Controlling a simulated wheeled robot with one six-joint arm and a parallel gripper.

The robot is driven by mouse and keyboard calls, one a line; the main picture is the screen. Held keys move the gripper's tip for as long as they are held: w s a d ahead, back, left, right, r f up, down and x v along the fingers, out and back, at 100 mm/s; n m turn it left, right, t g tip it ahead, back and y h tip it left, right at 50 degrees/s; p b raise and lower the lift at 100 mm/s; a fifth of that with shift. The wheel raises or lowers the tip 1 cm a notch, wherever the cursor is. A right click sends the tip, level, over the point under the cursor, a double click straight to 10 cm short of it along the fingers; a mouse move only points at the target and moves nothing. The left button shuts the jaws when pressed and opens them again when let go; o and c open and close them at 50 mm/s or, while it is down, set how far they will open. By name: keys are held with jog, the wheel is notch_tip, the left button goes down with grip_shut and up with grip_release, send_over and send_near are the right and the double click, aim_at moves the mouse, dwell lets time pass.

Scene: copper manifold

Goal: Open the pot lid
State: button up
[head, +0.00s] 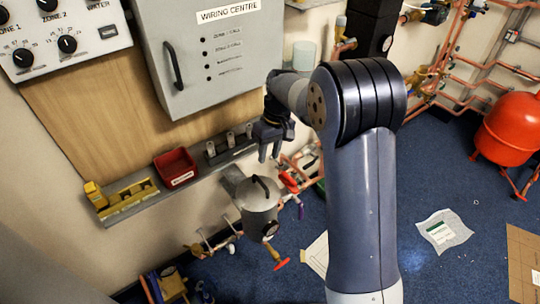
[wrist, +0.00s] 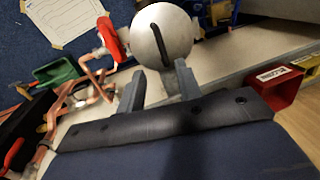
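The pot (head: 258,205) is a grey metal cylinder near the wall, below the shelf. Its round lid (head: 256,188) is on it, with a dark curved bar handle (head: 261,186) across the top. In the wrist view the pale lid (wrist: 176,33) with its black handle (wrist: 159,44) lies just beyond the fingertips. My gripper (head: 270,156) points down above the pot, apart from it. In the wrist view my gripper (wrist: 161,82) has its two fingers spread with nothing between them.
A narrow shelf (head: 135,207) along the wall holds a red bin (head: 175,167) and a yellow level. Copper pipes and a red valve handle (head: 289,182) are close beside the pot. The grey cabinet (head: 205,50) hangs above. Blue floor at right is mostly open.

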send_over(258, 188)
jog(key=s+d, duration=0.1)
jog(key=d, duration=0.1)
notch_tip(258, 188, down, 10)
jog(key=shift+f+b, duration=0.2)
jog(key=shift+b, duration=0.15)
grip_shut()
dwell(0.3)
